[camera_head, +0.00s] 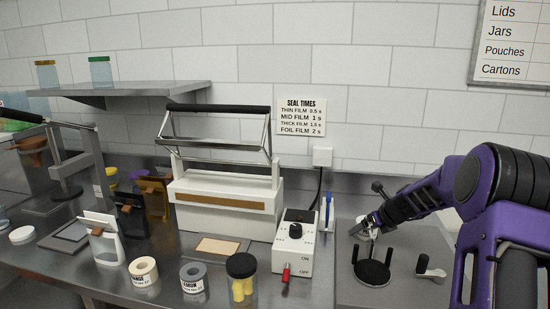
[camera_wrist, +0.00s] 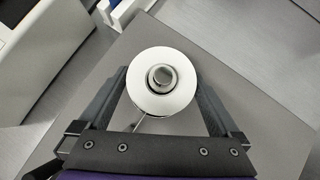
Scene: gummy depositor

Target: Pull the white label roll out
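The white label roll (camera_wrist: 143,88) is in the wrist view, seen end-on, with a grey metal spindle end in its middle. My gripper (camera_wrist: 162,84) straddles it, one dark finger along each side. Both fingertips lie very close to the roll's rim; I cannot tell whether they press on it. In the head view my gripper (camera_head: 369,225) is over the back of the grey plate at the right, with a small white part of the roll (camera_head: 362,220) showing; the gripper hides the rest.
The grey plate (camera_head: 405,290) carries a black round stand (camera_head: 372,272) with upright prongs and a small black-and-white piece (camera_head: 430,266). A control box (camera_head: 295,245) with a red lever and a blue pen (camera_head: 327,213) stand to the left. The white sealer (camera_head: 228,203) is farther left.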

